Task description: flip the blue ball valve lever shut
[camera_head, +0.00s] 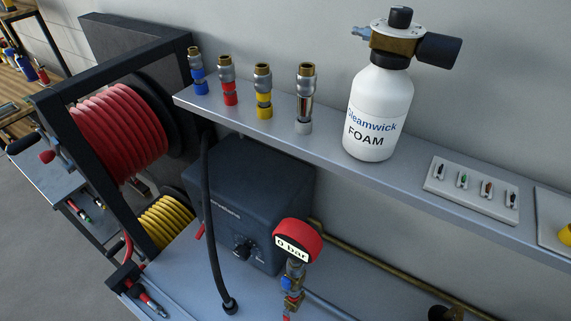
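A small blue part (289,283), apparently the blue ball valve's lever, shows on the brass and steel fitting below the red pressure gauge (298,240). The gauge reads "0 bar". The part is too small to tell which way the lever points. A red piece (286,317) shows just below it, cut off by the bottom edge. Neither of my grippers is in view.
A dark pump box (240,195) stands behind the gauge, with a black hose (210,220) beside it. A grey shelf (330,143) above carries several colour-banded couplings and a white foam bottle (377,115). Hose reels (118,125) stand left. A brass pipe (390,272) runs right.

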